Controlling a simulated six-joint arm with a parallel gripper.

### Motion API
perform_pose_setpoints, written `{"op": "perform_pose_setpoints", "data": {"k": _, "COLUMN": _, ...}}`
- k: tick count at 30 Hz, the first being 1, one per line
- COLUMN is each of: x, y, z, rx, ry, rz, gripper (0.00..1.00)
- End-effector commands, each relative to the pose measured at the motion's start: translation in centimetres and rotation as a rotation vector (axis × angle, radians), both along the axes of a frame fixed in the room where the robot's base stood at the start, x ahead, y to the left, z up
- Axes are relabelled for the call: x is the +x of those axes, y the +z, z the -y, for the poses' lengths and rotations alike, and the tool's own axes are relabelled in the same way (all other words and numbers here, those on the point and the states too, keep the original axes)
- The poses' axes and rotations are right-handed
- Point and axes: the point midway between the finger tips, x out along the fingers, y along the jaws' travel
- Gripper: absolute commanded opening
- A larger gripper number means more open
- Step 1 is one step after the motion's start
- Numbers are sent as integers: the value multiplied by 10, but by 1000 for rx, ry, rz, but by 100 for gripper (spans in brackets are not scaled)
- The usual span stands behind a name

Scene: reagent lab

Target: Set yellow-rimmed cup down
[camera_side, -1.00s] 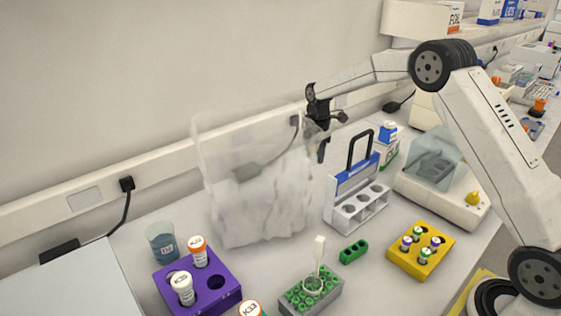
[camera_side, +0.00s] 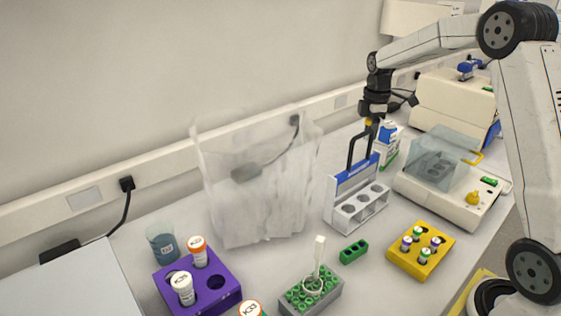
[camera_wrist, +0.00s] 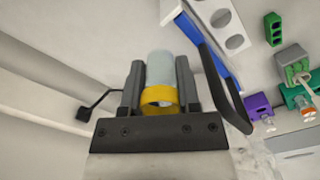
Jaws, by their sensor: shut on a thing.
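The yellow-rimmed cup (camera_wrist: 160,97) is between the two fingers of my gripper (camera_wrist: 160,72) in the wrist view. Its body is clear and pale, and the yellow rim lies towards the gripper's palm. My gripper is shut on it. In the side view my gripper (camera_side: 372,121) is high, over or behind the handle of the blue and white tube rack. Only a small yellow spot of the cup (camera_side: 368,121) shows there, and the rest is hidden or too small to tell.
The blue and white rack (camera_side: 357,197) with a tall black handle stands close below my gripper. A clear bag (camera_side: 255,190) stands left of it. A yellow rack (camera_side: 421,250), a purple rack (camera_side: 197,284) and a lidded machine (camera_side: 445,195) stand around. Some bare bench lies between.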

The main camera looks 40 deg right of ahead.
Motion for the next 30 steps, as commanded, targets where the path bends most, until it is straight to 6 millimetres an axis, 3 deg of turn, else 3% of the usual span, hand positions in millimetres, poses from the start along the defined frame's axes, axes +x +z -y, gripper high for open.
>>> {"op": "perform_pose_setpoints", "data": {"k": 3, "x": -32, "y": 7, "z": 12, "rx": 0, "ry": -93, "rz": 0, "gripper": 0}}
{"op": "perform_pose_setpoints", "data": {"k": 10, "x": -81, "y": 4, "z": 13, "rx": 1, "ry": -153, "rz": -1, "gripper": 0}}
{"op": "perform_pose_setpoints", "data": {"k": 30, "x": -215, "y": -29, "z": -28, "rx": -1, "ry": -150, "rz": 0, "gripper": 0}}
